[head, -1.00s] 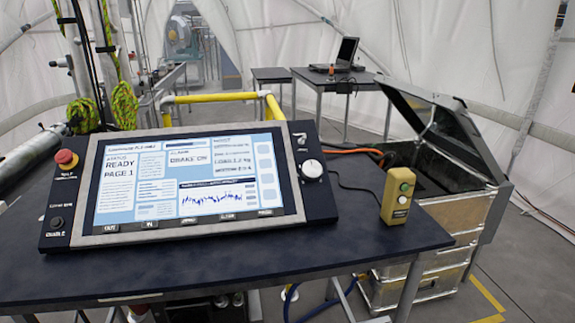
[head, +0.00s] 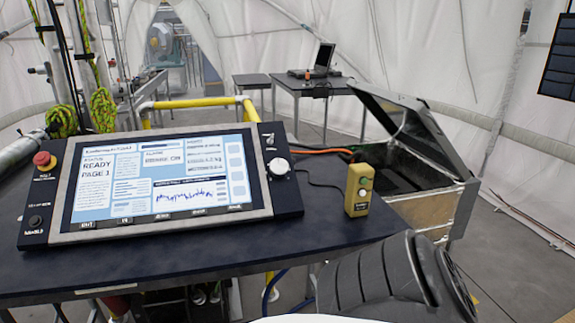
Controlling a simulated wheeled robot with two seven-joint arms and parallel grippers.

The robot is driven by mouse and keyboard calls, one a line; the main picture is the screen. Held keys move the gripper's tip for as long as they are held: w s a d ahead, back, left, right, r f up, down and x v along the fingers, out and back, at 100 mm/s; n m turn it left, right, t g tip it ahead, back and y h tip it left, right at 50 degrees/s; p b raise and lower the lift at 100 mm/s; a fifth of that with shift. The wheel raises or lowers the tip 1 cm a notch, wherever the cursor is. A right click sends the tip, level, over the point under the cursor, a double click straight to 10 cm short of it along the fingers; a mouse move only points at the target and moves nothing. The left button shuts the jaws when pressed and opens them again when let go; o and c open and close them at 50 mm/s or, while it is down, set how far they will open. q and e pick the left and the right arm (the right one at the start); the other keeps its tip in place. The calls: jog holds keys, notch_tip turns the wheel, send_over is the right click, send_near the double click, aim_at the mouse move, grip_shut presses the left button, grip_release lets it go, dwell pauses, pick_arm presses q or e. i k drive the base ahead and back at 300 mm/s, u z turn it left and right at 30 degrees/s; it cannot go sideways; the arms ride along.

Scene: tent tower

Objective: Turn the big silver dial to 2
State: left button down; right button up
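The silver dial (head: 279,166) is a round knob on the right side of the dark control panel (head: 288,194), beside the screen. It is small in the picture, and I cannot read its setting. The screen (head: 160,175) shows READY, PAGE 1 and BRAKE ON. A dark ribbed part of my arm shows at the bottom right, in front of the table's right front corner. Neither gripper shows in the head view.
The panel lies on a dark table (head: 215,262). A yellow box with buttons (head: 359,190) stands right of the panel. A red stop button (head: 42,160) is at the panel's left. An open metal case (head: 425,205) is at the right. The table front is clear.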

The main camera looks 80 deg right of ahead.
aim_at(279, 168)
jog(key=k, duration=0.6)
jog(key=z, duration=0.8)
